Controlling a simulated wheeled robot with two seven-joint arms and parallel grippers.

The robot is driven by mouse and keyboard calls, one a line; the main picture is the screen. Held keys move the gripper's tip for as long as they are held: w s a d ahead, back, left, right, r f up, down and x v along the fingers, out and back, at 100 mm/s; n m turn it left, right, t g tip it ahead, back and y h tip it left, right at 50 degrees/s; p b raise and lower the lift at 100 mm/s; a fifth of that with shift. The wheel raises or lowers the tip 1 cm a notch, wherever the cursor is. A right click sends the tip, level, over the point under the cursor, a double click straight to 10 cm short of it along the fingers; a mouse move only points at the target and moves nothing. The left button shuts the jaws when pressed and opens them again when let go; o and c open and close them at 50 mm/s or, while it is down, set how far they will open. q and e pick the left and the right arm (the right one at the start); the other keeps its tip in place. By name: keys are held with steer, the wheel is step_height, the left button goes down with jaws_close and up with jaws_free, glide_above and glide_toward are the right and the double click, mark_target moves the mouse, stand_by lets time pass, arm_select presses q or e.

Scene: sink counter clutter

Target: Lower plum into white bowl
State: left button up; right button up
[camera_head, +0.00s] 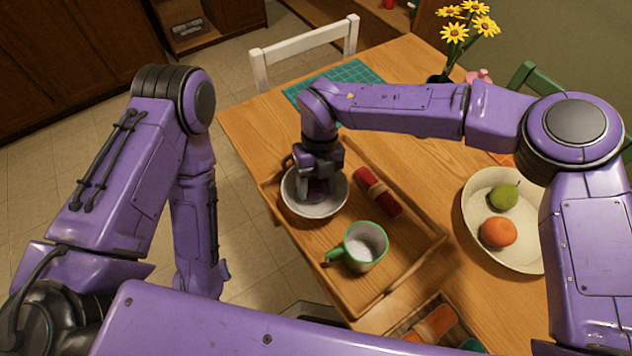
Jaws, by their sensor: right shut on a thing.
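The white bowl (313,211) stands on a wooden tray, toward its back left end. My right gripper (313,193) reaches down from above into the bowl's opening. It is shut on the plum (318,190), a dark purple patch that is mostly hidden between and behind the fingers. The plum is inside the outline of the bowl; I cannot tell whether it touches the bowl's bottom. My left arm hangs at the left, and its gripper is not visible.
The wooden tray (408,270) also holds a red rolled cloth (377,192) and a green-rimmed mug (362,246). A cream bowl (480,246) with a green pear (504,196) and an orange (498,232) stands to the right. Yellow flowers (455,31) stand at the back.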

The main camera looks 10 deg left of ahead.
steer(key=o, duration=1.1)
steer(key=shift+o, duration=0.2)
steer(key=shift+r, duration=0.1)
steer(key=b+v, duration=0.1)
steer(key=v, duration=0.9)
steer(key=shift+r, duration=0.2)
